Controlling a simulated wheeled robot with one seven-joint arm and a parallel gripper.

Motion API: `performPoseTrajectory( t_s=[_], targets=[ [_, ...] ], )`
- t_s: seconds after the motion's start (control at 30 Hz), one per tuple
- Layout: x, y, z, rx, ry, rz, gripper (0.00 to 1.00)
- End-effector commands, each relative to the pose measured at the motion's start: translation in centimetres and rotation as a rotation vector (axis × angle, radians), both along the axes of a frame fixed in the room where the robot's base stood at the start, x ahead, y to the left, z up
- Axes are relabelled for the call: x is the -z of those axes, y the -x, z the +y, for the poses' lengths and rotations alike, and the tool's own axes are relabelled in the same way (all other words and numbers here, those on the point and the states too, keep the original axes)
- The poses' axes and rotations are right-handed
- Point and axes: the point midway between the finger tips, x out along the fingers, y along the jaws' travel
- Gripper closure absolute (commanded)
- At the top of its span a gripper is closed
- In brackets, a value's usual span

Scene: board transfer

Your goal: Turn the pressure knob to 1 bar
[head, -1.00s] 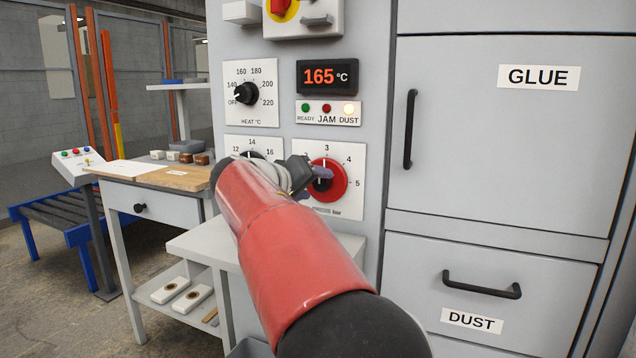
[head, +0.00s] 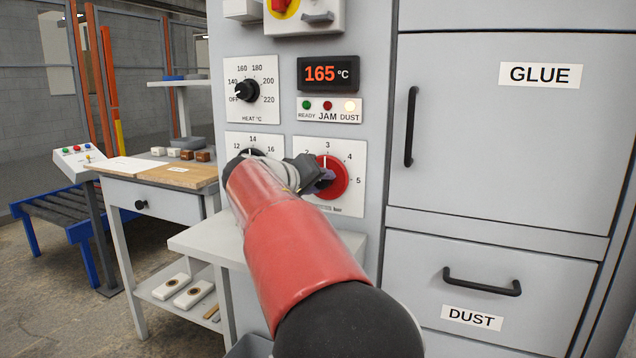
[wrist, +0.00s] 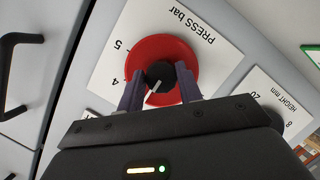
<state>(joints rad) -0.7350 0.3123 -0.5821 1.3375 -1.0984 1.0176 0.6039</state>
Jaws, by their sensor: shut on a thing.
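The pressure knob is a black grip (wrist: 158,72) on a red disc (head: 339,179), on a white scale plate marked in bar. In the head view its white pointer line stands near the 3. My gripper (head: 320,180) reaches the knob from the lower left and covers part of the scale, including the 1 mark. In the wrist view its two purple-grey fingers (wrist: 159,80) stand on either side of the black grip, shut on it. The scale looks turned over there, with 4 and 5 showing at the left.
A heat knob (head: 245,90) sits above left and a height dial (head: 255,153) just left, partly behind my arm. A display (head: 328,74) reads 165 °C; the DUST lamp (head: 350,105) is lit. Cabinet doors with handles (head: 411,127) stand right. A grey ledge (head: 200,238) lies below.

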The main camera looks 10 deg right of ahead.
Motion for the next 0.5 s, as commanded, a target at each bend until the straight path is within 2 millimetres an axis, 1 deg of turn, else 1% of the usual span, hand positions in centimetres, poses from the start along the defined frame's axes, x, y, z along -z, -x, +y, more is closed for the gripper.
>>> performPoseTrajectory(
  t_s=[0.27, 0.5],
  targets=[
    [0.12, -0.05, 0.08, -0.001, 0.079, 0.059, 0.88],
    [0.24, -0.11, 0.13, -0.001, 0.236, 0.174, 0.88]
  ],
)
